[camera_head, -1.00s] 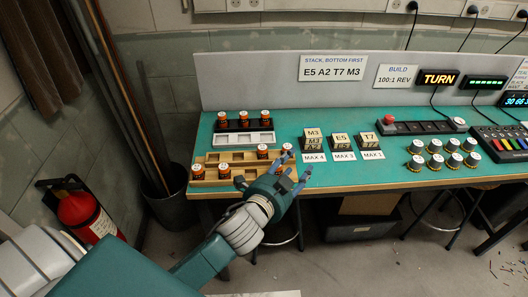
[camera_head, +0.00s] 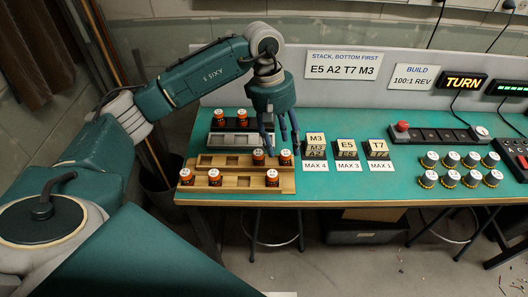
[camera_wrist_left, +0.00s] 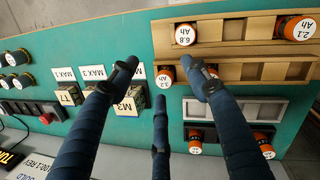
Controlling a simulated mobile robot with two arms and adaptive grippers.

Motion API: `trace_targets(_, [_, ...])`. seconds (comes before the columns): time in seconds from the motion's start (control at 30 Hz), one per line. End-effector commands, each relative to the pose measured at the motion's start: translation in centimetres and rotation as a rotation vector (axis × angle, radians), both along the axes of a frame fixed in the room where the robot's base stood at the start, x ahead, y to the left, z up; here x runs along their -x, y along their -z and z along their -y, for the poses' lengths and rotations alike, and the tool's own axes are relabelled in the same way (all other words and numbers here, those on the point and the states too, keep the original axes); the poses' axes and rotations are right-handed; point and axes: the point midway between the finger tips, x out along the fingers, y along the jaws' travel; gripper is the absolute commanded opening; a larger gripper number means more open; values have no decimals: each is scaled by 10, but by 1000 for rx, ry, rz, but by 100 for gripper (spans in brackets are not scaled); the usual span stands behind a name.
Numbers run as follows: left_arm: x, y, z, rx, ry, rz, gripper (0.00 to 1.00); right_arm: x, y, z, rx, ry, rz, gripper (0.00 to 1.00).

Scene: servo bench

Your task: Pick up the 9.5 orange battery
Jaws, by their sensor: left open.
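Orange and black batteries with white tops stand in a wooden tray (camera_head: 236,183): front-row ones at left (camera_head: 187,176), beside it (camera_head: 215,178) and at right (camera_head: 272,178), and two back-row ones (camera_head: 258,157) (camera_head: 285,158). More stand in a grey and black rack (camera_head: 230,139) behind it. In the left wrist view, tops read 6.8 (camera_wrist_left: 185,35), 2.1 (camera_wrist_left: 298,28) and apparently 3.2 (camera_wrist_left: 165,77); I cannot make out a 9.5. My left gripper (camera_head: 282,146) is open and empty, pointing down just above the tray's back right batteries. My right gripper is not in view.
Block stacks M3 (camera_head: 315,144), E5 (camera_head: 346,149) and T7 (camera_head: 378,149) stand close to the right of the tray.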

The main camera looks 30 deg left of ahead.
Motion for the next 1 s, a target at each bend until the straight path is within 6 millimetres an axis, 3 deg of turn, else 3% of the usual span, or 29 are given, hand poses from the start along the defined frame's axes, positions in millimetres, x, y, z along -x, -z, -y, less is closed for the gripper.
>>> trace_targets(0.03, [0,-7,-27,-77,5,-6,47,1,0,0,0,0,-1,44])
trace_targets(0.1, [3,-13,-52,-152,12,-22,47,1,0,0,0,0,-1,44])
trace_targets(0.2, [6,-13,-71,-206,14,-39,47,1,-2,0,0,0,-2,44])
trace_targets(0.5, [8,29,-73,-213,16,-44,47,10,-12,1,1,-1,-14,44])
trace_targets(0.63, [8,38,-73,-212,16,-41,47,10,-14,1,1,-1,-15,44])
trace_targets(0.87, [13,66,-75,-211,17,-46,47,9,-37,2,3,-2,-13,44])
trace_targets(1.0, [11,84,-75,-210,16,-42,47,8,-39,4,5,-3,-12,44])
